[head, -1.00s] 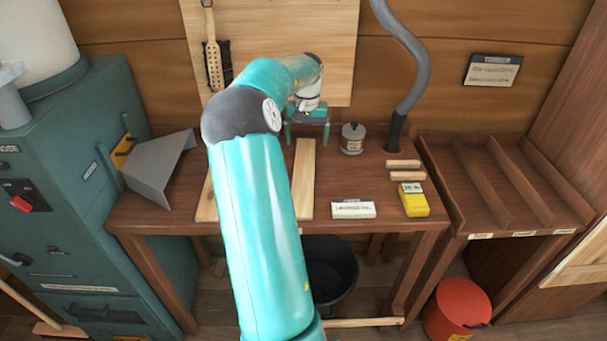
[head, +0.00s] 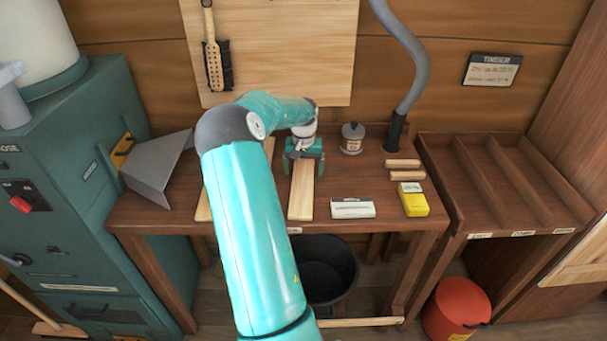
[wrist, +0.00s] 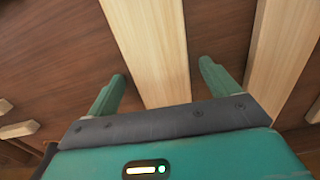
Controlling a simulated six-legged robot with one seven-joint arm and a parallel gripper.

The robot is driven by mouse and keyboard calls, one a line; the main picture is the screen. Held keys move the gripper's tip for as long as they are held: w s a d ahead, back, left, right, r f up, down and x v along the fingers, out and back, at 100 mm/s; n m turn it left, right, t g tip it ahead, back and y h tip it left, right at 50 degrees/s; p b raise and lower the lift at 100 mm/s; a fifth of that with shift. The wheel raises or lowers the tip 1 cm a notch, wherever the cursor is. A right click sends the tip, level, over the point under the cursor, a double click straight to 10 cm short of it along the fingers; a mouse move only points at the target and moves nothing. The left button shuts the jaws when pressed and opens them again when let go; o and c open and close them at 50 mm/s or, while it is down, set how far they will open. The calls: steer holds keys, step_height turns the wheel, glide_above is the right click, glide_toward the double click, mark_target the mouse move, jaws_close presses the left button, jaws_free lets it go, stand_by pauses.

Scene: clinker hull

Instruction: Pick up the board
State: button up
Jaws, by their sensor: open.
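A pale wooden board (head: 301,197) lies flat on the brown workbench, running front to back. My gripper (head: 304,170) is over its rear part, with its jaws open and pointing down. In the wrist view the board (wrist: 150,40) passes between the two green fingers (wrist: 162,72), one on each side, with a gap at both sides. I cannot tell how high the fingertips are above the bench. A second pale board (head: 204,206) lies to the left, partly hidden behind my arm; it also shows at the right of the wrist view (wrist: 285,50).
A white labelled box (head: 352,208), a yellow box (head: 414,203), small wood blocks (head: 403,164) and a lidded jar (head: 352,139) stand right of the board. A grey chute (head: 160,172) juts over the bench's left side. A slotted rack (head: 478,215) stands at the right.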

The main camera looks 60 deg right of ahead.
steer(key=c, duration=1.2)
steer(key=shift+r, duration=0.15)
